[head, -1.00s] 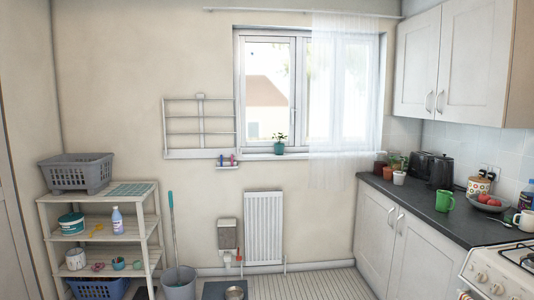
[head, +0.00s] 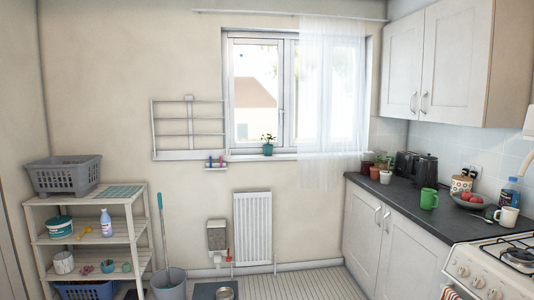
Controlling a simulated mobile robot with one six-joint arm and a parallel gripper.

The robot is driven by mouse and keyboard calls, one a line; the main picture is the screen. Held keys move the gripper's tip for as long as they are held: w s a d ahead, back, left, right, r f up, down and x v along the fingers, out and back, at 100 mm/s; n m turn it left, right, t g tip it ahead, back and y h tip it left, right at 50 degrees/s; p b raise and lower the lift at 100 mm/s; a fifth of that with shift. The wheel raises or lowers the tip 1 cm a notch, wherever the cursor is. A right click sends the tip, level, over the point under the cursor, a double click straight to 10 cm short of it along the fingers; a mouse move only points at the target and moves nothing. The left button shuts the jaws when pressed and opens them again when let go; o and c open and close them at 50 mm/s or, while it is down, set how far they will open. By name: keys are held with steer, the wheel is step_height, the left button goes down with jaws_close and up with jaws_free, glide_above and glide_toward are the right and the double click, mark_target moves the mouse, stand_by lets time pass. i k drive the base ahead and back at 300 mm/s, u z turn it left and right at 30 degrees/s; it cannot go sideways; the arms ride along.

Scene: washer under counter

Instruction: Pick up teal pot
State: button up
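The teal pot (head: 268,149) is small, holds a green plant, and stands upright on the window sill in the head view, near the middle of the window. Nothing touches it or blocks it from view. My gripper is not clearly in view. A pale shape cut off at the right edge cannot be identified.
A worktop (head: 403,208) runs along the right with potted plants, a green mug (head: 428,199), a fruit bowl and a hob (head: 505,262). A radiator (head: 252,228) is below the window. A shelf unit (head: 90,240) and a bucket (head: 168,283) stand left. Some central floor is clear.

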mark_target(268, 149)
steer(key=z, duration=0.05)
steer(key=i, duration=0.95)
steer(key=z, duration=0.4)
steer(key=i, duration=0.9)
steer(key=u, duration=0.05)
